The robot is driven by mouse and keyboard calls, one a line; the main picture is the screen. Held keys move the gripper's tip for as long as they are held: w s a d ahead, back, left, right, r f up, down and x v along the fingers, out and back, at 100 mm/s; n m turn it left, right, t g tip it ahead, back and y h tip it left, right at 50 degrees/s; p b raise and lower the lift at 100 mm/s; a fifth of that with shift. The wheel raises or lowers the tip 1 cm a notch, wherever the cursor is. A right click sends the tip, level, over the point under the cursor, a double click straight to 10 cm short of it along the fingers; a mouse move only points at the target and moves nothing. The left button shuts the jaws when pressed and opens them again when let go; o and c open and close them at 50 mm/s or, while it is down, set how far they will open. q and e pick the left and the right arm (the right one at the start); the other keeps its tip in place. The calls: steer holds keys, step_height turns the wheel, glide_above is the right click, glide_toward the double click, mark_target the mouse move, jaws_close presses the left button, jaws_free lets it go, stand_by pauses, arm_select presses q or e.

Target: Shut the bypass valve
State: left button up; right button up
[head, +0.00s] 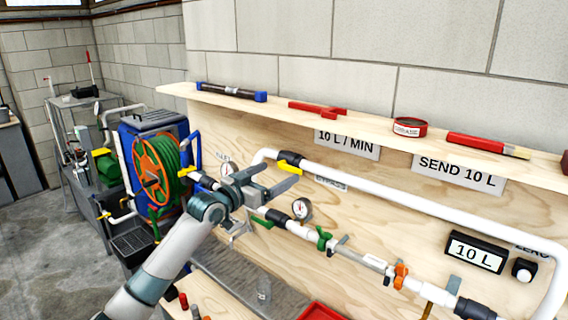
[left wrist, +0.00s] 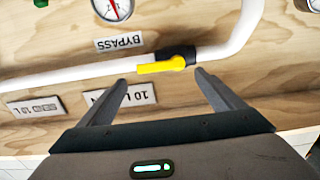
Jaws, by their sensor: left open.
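The bypass valve has a yellow lever handle (left wrist: 162,66) and a black body (left wrist: 182,54) on a white pipe. In the left wrist view the handle lies roughly along the pipe, just beyond and between my fingertips. In the head view the yellow handle (head: 290,157) shows at the bend of the upper white pipe, right by my fingers. My left gripper (head: 287,178) is open and faces the valve; its two fingers (left wrist: 161,80) hold nothing. Contact with the handle cannot be told. The BYPASS label (left wrist: 118,43) appears upside down near the pipe. My right gripper is not in view.
A shelf (head: 360,117) with tools runs above the pipes. A lower pipe line carries a green valve handle (head: 324,239), an orange valve handle (head: 400,276) and a gauge (head: 301,208). A hose reel (head: 158,170) stands to the left.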

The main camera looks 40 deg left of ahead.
mark_target(289, 166)
arm_select(q)
steer(key=shift+w+d+p, duration=0.2)
steer(key=shift+w+p, duration=0.5)
steer(key=shift+w, duration=1.6)
steer(key=shift+c, duration=0.2)
